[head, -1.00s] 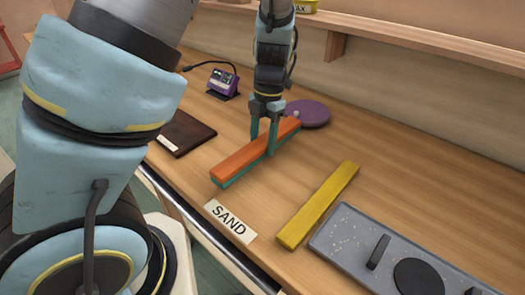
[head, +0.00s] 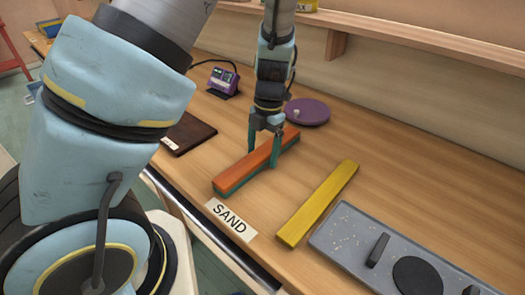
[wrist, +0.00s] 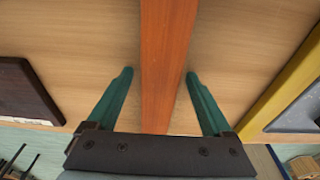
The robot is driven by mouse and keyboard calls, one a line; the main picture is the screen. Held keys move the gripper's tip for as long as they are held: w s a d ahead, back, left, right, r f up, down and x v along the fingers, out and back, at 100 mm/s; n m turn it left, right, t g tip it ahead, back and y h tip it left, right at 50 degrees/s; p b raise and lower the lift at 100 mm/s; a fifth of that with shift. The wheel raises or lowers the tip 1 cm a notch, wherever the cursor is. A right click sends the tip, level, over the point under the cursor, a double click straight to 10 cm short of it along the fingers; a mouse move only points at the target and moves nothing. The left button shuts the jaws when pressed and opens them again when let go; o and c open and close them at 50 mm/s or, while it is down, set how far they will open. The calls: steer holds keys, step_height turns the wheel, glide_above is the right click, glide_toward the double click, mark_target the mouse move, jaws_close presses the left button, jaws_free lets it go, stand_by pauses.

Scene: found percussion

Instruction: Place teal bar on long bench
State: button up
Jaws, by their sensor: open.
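The teal bar (head: 238,186) lies on the long wooden bench (head: 400,165), just behind the SAND label. An orange bar (head: 250,164) lies lengthwise along the top of it and hides most of it, so mainly its side edge shows. My gripper (head: 263,158) is open, with its teal fingers on either side of the bars near their far half. In the wrist view, the orange bar (wrist: 165,60) runs between the two spread fingers (wrist: 160,80), with a gap on each side. The teal bar cannot be made out there.
A yellow bar (head: 318,205) lies to the right, beside a grey tray (head: 345,232) with black parts. A dark brown board (head: 188,132), a purple device (head: 223,80) and a purple disc (head: 307,112) stand behind. The SAND label (head: 230,217) is near the front edge.

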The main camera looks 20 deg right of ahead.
steer(key=shift+r, duration=0.1)
step_height(320, 180, up, 12)
steer(key=d+b, duration=0.2)
steer(key=w+a+f+m+t+h, duration=0.1)
steer(key=a+m+t, duration=0.1)
steer(key=a+m, duration=2.3)
steer(key=shift+a+h, duration=0.4)
steer(key=shift+a, duration=0.75)
steer(key=shift+w+f, duration=0.1)
steer(key=shift+w, duration=0.05)
